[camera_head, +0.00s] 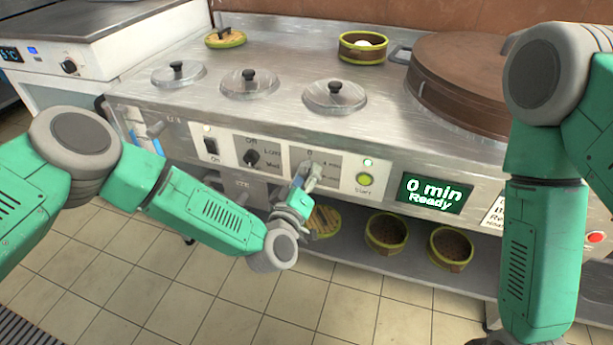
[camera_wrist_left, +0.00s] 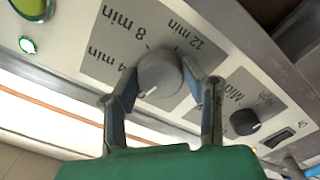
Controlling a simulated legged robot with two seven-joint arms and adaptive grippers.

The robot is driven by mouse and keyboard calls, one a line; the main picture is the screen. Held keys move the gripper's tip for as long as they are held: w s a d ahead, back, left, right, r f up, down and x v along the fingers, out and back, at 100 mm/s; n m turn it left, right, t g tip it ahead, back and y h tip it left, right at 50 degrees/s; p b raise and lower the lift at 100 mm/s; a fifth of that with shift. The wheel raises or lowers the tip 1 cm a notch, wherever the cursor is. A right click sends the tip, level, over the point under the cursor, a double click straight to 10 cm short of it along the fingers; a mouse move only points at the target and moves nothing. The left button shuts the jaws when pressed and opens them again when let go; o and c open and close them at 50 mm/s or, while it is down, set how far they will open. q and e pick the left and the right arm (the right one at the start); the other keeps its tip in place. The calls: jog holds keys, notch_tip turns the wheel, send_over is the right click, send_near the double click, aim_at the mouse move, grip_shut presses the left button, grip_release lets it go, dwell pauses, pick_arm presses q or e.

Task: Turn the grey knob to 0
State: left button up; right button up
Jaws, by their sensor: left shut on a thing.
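The grey knob (camera_wrist_left: 160,73) is on a grey dial panel marked 4, 8 and 12 min; the panel also shows in the head view (camera_head: 328,165). A white mark on the knob faces the lower left in the wrist view, away from the 8 min label. My left gripper (camera_wrist_left: 163,92) is shut on the knob, one finger on each side. In the head view my left gripper (camera_head: 309,176) largely hides the knob. The display (camera_head: 436,193) reads "0 min Ready". My right arm stands at the right; its gripper is out of view.
A black knob (camera_head: 251,158) and a black switch (camera_head: 211,146) are left of the dial. A green start button (camera_head: 365,179) is to its right. Lidded wells (camera_head: 335,96) and a large brown lid (camera_head: 465,80) are on top. Baskets (camera_head: 386,232) stand on the shelf below.

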pick_arm(q)
jog(key=shift+w+a+f+n, duration=0.1)
jog(key=shift+a+n, duration=0.05)
jog(key=shift+n, duration=1.15)
jog(key=shift+o, duration=0.2)
jog(key=o, duration=1.1)
jog(key=shift+c, duration=0.2)
jog(key=shift+o, duration=0.3)
jog(key=shift+s, duration=0.3)
jog(key=v, duration=1.1)
jog(key=shift+s, duration=0.1)
